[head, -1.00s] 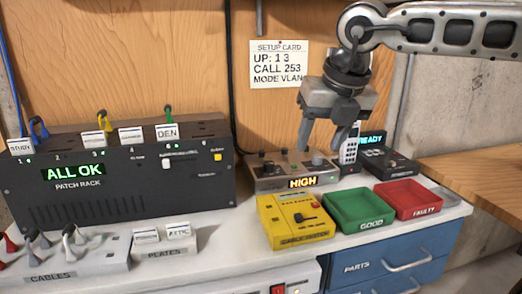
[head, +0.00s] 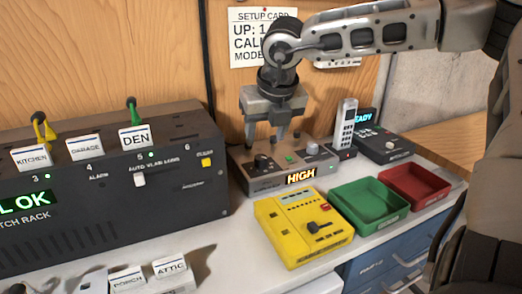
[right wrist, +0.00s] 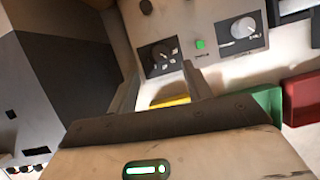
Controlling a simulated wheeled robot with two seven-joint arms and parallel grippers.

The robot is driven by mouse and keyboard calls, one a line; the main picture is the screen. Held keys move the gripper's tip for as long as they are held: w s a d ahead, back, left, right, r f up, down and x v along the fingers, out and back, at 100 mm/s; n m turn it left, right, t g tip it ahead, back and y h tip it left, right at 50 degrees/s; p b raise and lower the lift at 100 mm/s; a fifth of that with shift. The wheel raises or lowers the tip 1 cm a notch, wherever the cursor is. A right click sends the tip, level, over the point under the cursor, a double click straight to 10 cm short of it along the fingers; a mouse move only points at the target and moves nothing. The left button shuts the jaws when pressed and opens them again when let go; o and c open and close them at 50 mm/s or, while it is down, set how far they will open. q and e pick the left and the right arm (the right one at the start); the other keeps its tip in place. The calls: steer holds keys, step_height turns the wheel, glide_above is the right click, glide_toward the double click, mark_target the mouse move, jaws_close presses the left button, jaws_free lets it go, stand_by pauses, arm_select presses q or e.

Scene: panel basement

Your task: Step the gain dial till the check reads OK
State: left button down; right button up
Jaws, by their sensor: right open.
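The grey box (head: 275,178) with a lit sign reading HIGH (head: 301,175) stands at the back of the bench. It has a black dial (head: 263,161) on the left, a green button (head: 289,157) and a lighter dial (head: 312,148) on the right. The right wrist view shows the black dial (right wrist: 161,57) and the pale dial (right wrist: 243,28); their labels are too small to read. My right gripper (head: 267,136) is open and empty, pointing down above and behind the black dial, apart from it as far as I can see. My left gripper is not in view.
The patch rack (head: 100,195) stands close on the left. A yellow tester (head: 290,248), green tray (head: 368,208) and red tray (head: 413,186) sit in front and right. A handset (head: 346,125) and a dark READY box (head: 385,144) stand right. The setup card (head: 250,40) is partly covered by my arm.

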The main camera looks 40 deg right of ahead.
mark_target(261, 157)
arm_select(q)
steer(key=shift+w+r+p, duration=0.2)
steer(key=shift+p, duration=0.15)
arm_select(e)
steer(key=x, duration=0.7)
steer(key=shift+w, duration=0.1)
